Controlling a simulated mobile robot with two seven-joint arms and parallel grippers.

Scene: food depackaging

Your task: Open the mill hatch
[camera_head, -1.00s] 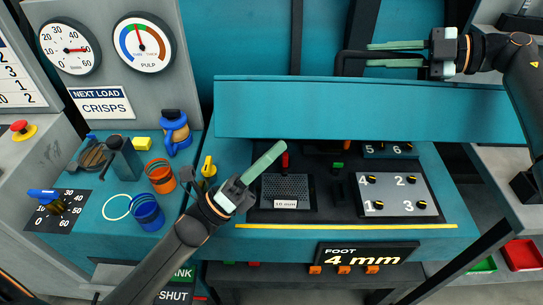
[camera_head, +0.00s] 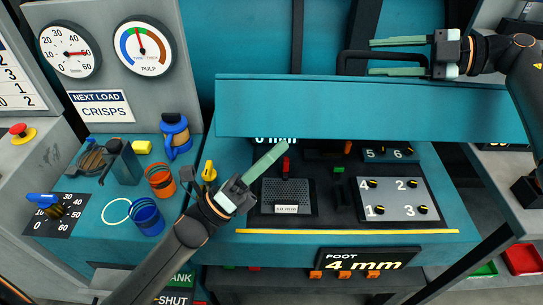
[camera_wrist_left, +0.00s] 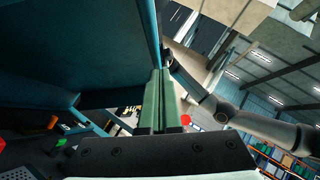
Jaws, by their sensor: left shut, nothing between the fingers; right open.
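The mill hatch (camera_head: 360,108) is a wide teal panel, standing raised above the work deck in the head view, with the deck parts visible below its lower edge. Its black bar handle (camera_head: 348,65) is at the top edge. My right gripper (camera_head: 398,57) is open, with one green finger above the handle bar and one below it. My left gripper (camera_head: 275,153) is shut and empty, its tip just under the hatch's lower left edge. In the left wrist view its closed fingers (camera_wrist_left: 161,100) stand beside a teal panel (camera_wrist_left: 80,50); I cannot tell whether they touch.
Below the hatch are a perforated plate (camera_head: 285,191) and a grey numbered panel (camera_head: 411,200). At left on the deck stand an orange ring cup (camera_head: 160,181), a blue cup (camera_head: 147,216) and a blue-orange jug (camera_head: 176,136). Green and red trays (camera_head: 521,257) lie at far right.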

